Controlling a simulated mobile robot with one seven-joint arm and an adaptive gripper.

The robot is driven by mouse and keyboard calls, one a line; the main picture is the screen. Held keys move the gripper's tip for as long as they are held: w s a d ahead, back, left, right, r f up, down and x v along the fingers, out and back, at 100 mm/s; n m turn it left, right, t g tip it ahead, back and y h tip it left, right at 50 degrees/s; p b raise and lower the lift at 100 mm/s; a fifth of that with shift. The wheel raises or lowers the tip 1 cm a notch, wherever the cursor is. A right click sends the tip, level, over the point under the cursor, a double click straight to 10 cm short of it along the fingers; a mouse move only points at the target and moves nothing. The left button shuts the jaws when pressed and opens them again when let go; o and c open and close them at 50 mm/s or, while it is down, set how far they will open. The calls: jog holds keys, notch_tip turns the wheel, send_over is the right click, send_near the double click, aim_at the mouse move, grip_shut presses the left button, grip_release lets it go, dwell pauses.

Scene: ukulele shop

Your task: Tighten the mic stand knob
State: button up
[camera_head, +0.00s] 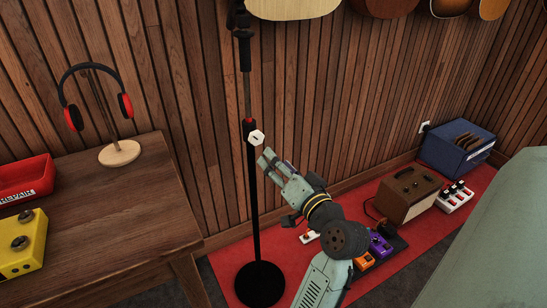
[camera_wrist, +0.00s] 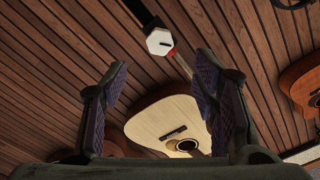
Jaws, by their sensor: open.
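The mic stand (camera_head: 254,205) is a black upright pole on a round black base, standing on the red mat. Its knob (camera_head: 256,138) is a white hexagon with a dark mark, on the side of the pole just below a red collar. My gripper (camera_head: 267,161) is open and empty, just below and to the right of the knob, apart from it. In the wrist view the knob (camera_wrist: 160,42) shows beyond the fingertips, above the middle of the gap between the fingers (camera_wrist: 160,76). Part of the pole shows behind it.
A wooden table (camera_head: 120,225) at left holds headphones on a stand (camera_head: 119,152), a red bin (camera_head: 25,180) and a yellow pedal (camera_head: 22,243). Guitars (camera_wrist: 170,122) hang on the wall.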

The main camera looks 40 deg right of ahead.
aim_at(258, 139)
dwell(0.3)
jog(key=w+d+n+b, duration=0.1)
jog(key=w+n+b, duration=0.2)
jog(key=w+b, duration=0.1)
jog(key=w+d+n+b, duration=0.1)
jog(key=w+n+b, duration=0.2)
jog(key=b, duration=0.3)
jog(key=w+d+n+b, duration=0.1)
jog(key=w+n+b, duration=0.2)
jog(key=w+b, duration=0.2)
jog(key=shift+b, duration=0.45)
